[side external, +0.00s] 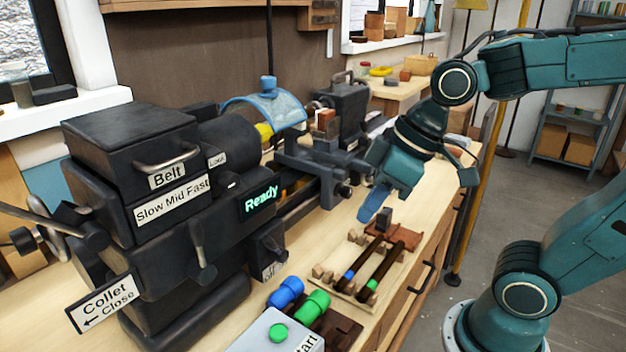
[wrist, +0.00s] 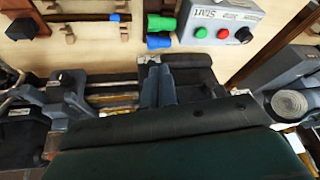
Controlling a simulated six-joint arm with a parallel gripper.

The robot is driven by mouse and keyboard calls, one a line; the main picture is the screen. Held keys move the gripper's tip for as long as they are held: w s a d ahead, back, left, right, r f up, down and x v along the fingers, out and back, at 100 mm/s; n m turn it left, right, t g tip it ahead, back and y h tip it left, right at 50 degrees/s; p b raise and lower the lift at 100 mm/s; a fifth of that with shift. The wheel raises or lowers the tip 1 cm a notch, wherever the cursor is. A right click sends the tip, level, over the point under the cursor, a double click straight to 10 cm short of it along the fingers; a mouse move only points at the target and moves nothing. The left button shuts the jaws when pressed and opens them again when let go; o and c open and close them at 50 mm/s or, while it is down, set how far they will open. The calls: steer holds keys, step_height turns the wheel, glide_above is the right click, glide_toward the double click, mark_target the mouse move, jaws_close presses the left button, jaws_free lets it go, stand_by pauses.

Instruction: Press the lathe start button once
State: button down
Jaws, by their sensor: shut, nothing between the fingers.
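The grey control box (side external: 262,338) sits at the bottom of the side view, cut off by the frame edge. Its green button (side external: 279,333) is beside a label partly reading "Start". In the wrist view the control box (wrist: 215,12) is at the upper right, with a green button (wrist: 201,32), a red button (wrist: 222,33) and a black knob (wrist: 243,35). The dark lathe (side external: 160,200) shows a lit "Ready" sign (side external: 261,199). My gripper (side external: 372,207) is shut and empty, above the bench beyond the box. Its closed fingers (wrist: 156,68) show below and left of the box in the wrist view.
A wooden rack (side external: 340,285) with dark rods lies between my gripper and the box. Blue (side external: 286,292) and green (side external: 313,306) cylinders lie right behind the box. The lathe blocks the left.

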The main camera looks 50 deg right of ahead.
mark_target(283, 326)
steer(key=w+a+f+n+g+y, duration=0.2)
steer(key=w+a+n+y, duration=0.1)
steer(key=a, duration=0.4)
steer(key=w+a+f+n+g+y, duration=0.2)
steer(key=w+a+n+g+y, duration=0.1)
steer(key=a, duration=0.3)
steer(key=shift+w+a+f+y, duration=0.2)
steer(key=shift+a+f+y, duration=0.1)
steer(key=shift+a+y, duration=0.1)
steer(key=shift+f, duration=0.15)
steer(key=shift+f, duration=4.3)
